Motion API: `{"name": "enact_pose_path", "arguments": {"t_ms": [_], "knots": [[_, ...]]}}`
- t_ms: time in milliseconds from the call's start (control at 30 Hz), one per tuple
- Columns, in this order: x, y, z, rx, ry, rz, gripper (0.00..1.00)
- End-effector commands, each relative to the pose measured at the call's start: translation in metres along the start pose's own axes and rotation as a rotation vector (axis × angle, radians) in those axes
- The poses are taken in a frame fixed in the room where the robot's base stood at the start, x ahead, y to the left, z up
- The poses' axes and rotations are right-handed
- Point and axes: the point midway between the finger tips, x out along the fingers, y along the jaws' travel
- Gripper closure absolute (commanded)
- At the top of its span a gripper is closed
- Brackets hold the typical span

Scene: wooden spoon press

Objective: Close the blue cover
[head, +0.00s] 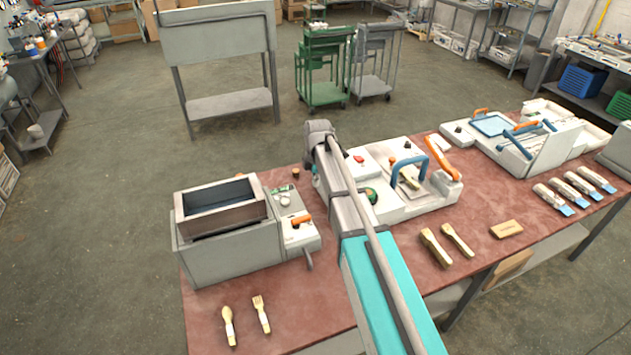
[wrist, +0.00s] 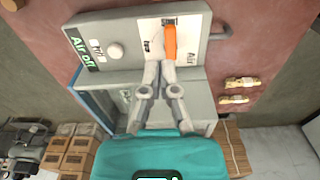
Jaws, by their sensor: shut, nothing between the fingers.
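My gripper (wrist: 161,66) shows in the wrist view with its fingers together and empty. The fingertips appear just below an orange lever (wrist: 170,43) on a control panel marked "Air off"; whether they touch it I cannot tell. Beside the panel is a grey box (wrist: 196,97) with a blue edge (wrist: 88,97). In the head view, this open-topped box (head: 221,207) has a dark blue-grey inside. A light-blue panel (head: 492,124) lies on the right-hand machine, with blue handles near it. I cannot tell which piece is the blue cover. The gripper is not clear in the head view.
The middle machine (head: 413,208) has a blue arched handle (head: 399,163) and an orange handle (head: 442,157). Wooden spoons and forks lie on the red table (head: 375,315) near its front edge. My arm crosses the table's middle.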

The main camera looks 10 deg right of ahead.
Motion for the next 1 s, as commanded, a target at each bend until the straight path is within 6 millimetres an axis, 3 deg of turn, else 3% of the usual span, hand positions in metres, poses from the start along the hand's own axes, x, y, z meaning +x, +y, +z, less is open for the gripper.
{"name": "enact_pose_path", "arguments": {"t_ms": [800, 1000], "knots": [[0.062, 0.000, 0.000, 0.000, 0.000, 0.000, 1.00], [0.055, 0.001, 0.015, 0.003, 0.000, 0.000, 1.00]]}}
